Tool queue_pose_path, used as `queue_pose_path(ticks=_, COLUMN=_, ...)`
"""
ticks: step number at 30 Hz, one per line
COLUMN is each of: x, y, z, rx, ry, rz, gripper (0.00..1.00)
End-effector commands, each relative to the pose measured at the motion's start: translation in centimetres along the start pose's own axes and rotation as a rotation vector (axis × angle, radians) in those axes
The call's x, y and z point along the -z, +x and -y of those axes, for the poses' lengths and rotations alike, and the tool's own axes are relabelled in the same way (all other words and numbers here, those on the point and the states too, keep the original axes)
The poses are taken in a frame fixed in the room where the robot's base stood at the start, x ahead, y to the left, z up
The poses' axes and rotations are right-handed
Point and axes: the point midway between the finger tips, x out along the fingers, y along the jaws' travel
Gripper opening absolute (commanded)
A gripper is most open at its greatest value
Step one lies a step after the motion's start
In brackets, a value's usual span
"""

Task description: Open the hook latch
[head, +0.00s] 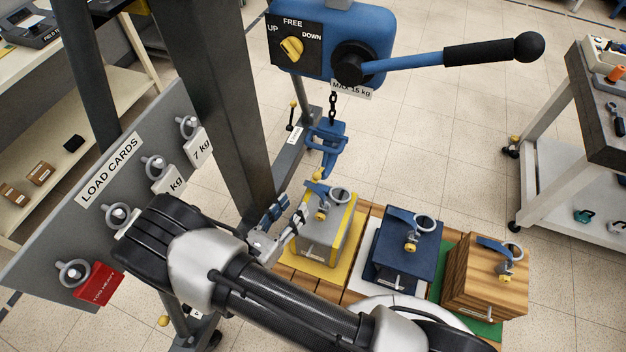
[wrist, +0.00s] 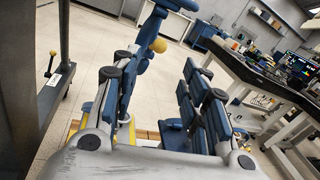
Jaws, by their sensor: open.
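The blue hook (head: 331,137) hangs on a chain below the blue hoist, with a yellow knob (head: 319,174) at its lower end that looks like part of the latch. My gripper (head: 290,212) is left of and below the hook, beside the grey box, and apart from the knob as far as I can see. In the wrist view my gripper (wrist: 152,85) has its blue-padded fingers spread wide with nothing gripped. There the blue hook (wrist: 142,62) and yellow knob (wrist: 158,45) show beyond and between the fingers, nearer the left one. Whether the latch is closed is too small to tell.
A grey box (head: 318,240), a blue box (head: 405,258) and a wooden box (head: 485,280), each with a ring on top, stand on a slatted platform below. The hoist (head: 330,35) has a long lever. A load-card board (head: 110,190) and dark post (head: 215,100) stand left.

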Motion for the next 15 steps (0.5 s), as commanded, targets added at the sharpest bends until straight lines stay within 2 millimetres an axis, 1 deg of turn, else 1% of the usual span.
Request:
queue_pose_path(ticks=1, x=0.1, y=1.3, z=0.1, rx=0.007, ry=0.001, rz=-0.001, gripper=0.41)
queue_pose_path(ticks=9, x=0.1, y=7.1, z=0.1, rx=0.006, ry=0.002, rz=-0.001, gripper=0.41)
queue_pose_path(ticks=12, x=0.1, y=8.7, z=0.1, rx=0.005, ry=0.001, rz=0.0, gripper=0.41)
queue_pose_path(ticks=15, x=0.1, y=9.9, z=0.1, rx=0.003, ry=0.001, rz=0.0, gripper=0.41)
